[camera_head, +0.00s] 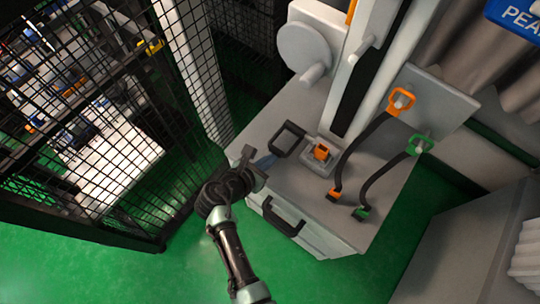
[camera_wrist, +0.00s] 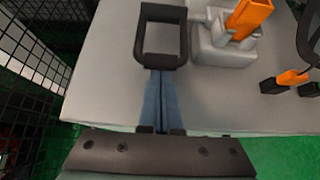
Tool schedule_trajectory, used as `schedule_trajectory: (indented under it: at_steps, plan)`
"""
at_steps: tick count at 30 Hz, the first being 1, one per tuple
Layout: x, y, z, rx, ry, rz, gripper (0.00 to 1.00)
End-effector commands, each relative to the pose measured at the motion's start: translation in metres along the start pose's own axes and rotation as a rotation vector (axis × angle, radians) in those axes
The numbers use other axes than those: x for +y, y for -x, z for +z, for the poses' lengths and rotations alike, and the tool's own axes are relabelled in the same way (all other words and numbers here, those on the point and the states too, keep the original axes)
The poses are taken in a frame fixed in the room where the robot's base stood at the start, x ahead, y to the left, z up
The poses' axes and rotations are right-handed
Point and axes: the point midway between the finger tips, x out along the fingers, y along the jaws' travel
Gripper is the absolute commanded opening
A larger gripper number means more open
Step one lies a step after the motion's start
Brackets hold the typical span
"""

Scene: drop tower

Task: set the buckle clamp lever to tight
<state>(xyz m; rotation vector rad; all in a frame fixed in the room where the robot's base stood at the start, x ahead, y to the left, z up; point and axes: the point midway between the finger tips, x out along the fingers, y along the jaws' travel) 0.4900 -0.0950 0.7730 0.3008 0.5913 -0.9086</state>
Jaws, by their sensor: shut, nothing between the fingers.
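A dark loop-shaped lever (camera_head: 299,128) lies on the light grey machine base (camera_head: 285,103), beside a grey block (camera_head: 310,166) that holds an orange piece (camera_head: 321,152). I take the loop to be the clamp lever; no tight marking is readable. My gripper (camera_head: 270,158) is at the loop's near left side, with its blue fingers shut and empty. In the wrist view, the fingers (camera_wrist: 160,75) point at the near bar of the loop (camera_wrist: 160,62). Their tips are at or just under that bar; I cannot tell whether they touch. The block (camera_wrist: 222,50) stands right of the loop.
An orange-ended cable (camera_head: 350,150) and a green-ended cable (camera_head: 385,175) lie to the right. A dark handle (camera_head: 283,216) is on the base's front face. A black mesh fence (camera_head: 90,130) stands left. A grey cabinet (camera_head: 460,245) is at lower right. Green floor is open in front.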

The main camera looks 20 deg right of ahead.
Motion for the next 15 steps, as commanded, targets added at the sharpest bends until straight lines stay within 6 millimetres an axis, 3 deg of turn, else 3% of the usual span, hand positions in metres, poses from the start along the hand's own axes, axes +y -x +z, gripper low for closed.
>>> schedule_trajectory:
  at_steps: [15]
  plan:
    - [0.000, 0.014, 0.026, 0.148, -0.004, -0.002, 0.00]
